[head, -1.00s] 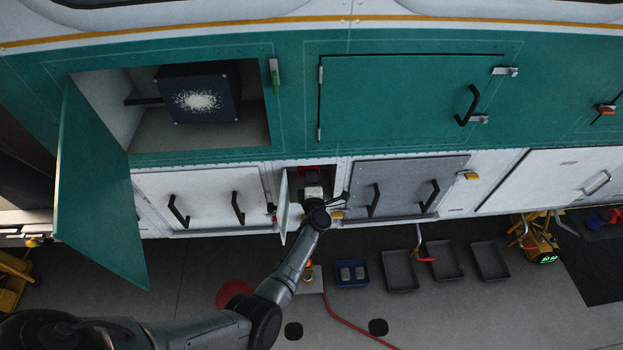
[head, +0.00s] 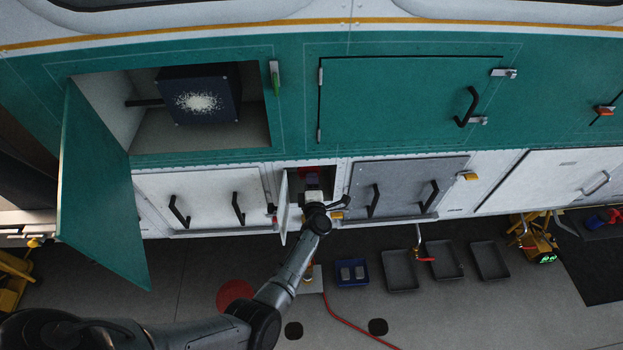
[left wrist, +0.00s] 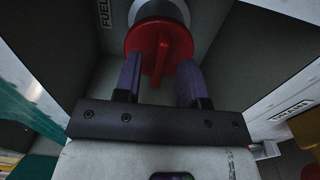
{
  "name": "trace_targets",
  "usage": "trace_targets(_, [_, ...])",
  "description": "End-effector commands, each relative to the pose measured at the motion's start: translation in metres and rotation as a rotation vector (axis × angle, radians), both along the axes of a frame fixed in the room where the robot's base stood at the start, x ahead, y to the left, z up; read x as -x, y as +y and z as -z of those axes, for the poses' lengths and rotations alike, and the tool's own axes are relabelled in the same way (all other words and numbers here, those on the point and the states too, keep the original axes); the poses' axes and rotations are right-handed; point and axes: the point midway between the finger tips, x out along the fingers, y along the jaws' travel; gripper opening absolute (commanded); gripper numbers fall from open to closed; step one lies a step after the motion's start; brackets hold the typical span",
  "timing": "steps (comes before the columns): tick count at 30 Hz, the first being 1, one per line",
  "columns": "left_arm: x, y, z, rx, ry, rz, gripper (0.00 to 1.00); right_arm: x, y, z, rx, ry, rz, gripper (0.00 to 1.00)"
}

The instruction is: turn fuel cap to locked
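The red fuel cap (left wrist: 160,45) sits on a pale round neck inside a small recess marked FUEL, with its raised grip bar pointing down in the left wrist view. My left gripper (left wrist: 160,66) has its two dark purple fingers apart, one on each side of the bar's lower part. I see a gap between the bar and each finger, so it is not clamped. My right gripper is not in view.
The bay's narrow white door (head: 284,207) stands open just left of my arm. A large green door (head: 98,190) hangs open at left. Trays (head: 399,270) and a red hose (head: 350,322) lie on the floor below.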

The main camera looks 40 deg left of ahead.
Motion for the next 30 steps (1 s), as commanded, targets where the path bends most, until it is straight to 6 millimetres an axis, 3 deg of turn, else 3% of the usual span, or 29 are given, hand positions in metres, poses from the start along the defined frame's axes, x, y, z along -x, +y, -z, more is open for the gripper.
trace_targets(3, [0.014, -0.013, -0.003, 0.001, 0.004, 0.002, 0.37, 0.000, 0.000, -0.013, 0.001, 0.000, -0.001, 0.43])
trace_targets(12, [0.041, -0.038, -0.001, 0.001, 0.002, 0.001, 0.37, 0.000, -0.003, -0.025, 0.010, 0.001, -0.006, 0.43])
trace_targets(30, [0.046, -0.043, 0.000, -0.001, 0.001, 0.001, 0.37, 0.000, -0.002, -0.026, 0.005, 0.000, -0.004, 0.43])
